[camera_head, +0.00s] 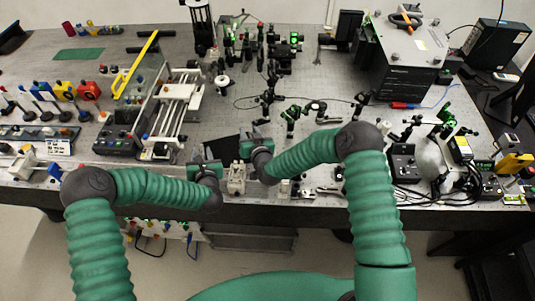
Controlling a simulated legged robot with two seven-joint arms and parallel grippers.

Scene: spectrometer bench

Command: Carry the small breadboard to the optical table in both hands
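The optical table (300,85) is a wide grey surface across the view, crowded with equipment. A dark flat plate (224,148), which may be the small breadboard, shows near the table's front edge, between and just behind my grippers. My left gripper (207,168) is at its lower left and my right gripper (257,143) at its right. Both are over the front part of the table. The wrists hide the fingertips, so I cannot tell whether either gripper touches or holds the plate.
A small pale metal block (236,180) stands between my wrists. A white-framed rail device (178,105) is to the left. A black box (405,60) is at the back right. Bare table shows in the middle back.

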